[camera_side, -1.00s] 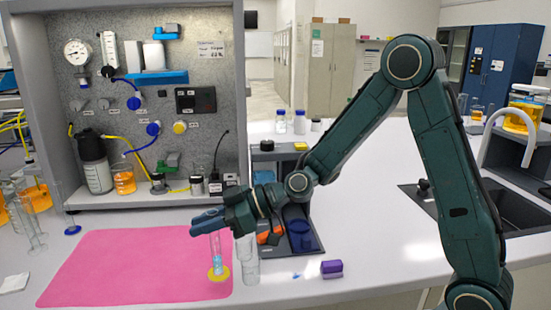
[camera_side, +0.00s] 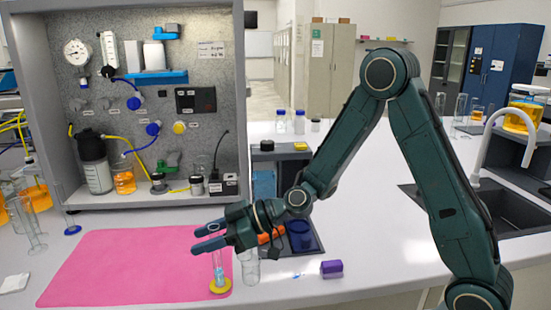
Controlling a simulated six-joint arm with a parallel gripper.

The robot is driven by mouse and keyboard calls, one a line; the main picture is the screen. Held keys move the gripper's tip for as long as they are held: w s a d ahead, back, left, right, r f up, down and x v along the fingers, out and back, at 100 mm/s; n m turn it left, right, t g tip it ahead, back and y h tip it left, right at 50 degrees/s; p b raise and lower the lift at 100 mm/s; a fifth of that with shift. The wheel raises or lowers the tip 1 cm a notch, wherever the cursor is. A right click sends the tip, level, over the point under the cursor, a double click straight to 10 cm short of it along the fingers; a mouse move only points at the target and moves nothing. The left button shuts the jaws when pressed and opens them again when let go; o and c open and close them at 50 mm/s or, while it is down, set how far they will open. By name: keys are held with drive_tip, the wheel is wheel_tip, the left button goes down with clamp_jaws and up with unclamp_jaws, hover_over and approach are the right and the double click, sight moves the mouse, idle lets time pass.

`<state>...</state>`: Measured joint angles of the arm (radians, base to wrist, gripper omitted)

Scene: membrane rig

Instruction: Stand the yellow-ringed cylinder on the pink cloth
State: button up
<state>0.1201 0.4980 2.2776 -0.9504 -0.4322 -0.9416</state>
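The yellow-ringed cylinder (camera_side: 218,272) is clear, with pale blue inside and a yellow ring at its foot. It stands upright on the pink cloth (camera_side: 130,265), close to the cloth's right edge near the front corner. My gripper (camera_side: 206,238) is above and around the height of the cylinder's top, pointing left. Its two blue-grey fingers are spread apart with a visible gap. The nearer finger overlaps the cylinder's top in the picture, so I cannot tell whether it touches.
A clear glass vessel (camera_side: 249,270) stands just right of the cylinder. A purple block (camera_side: 331,268) lies farther right on the white bench. A dark tray (camera_side: 313,243) with a blue cup (camera_side: 299,236) is behind my wrist. The cloth's left and middle are clear.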

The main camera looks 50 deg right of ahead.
drive_tip(key=shift+r, duration=0.2)
drive_tip(key=v, duration=1.2)
idle(0.4)
drive_tip(key=shift+s+f, duration=0.1)
idle(0.4)
drive_tip(key=s+d+r+m+g+h, duration=0.2)
drive_tip(key=s+d+r+m+h, duration=0.1)
drive_tip(key=s, duration=0.7)
drive_tip(key=s+d+r+m+g+h, duration=0.2)
drive_tip(key=s+m+h, duration=0.4)
drive_tip(key=s, duration=0.5)
drive_tip(key=shift+d+r+h, duration=0.4)
drive_tip(key=shift+d, duration=0.3)
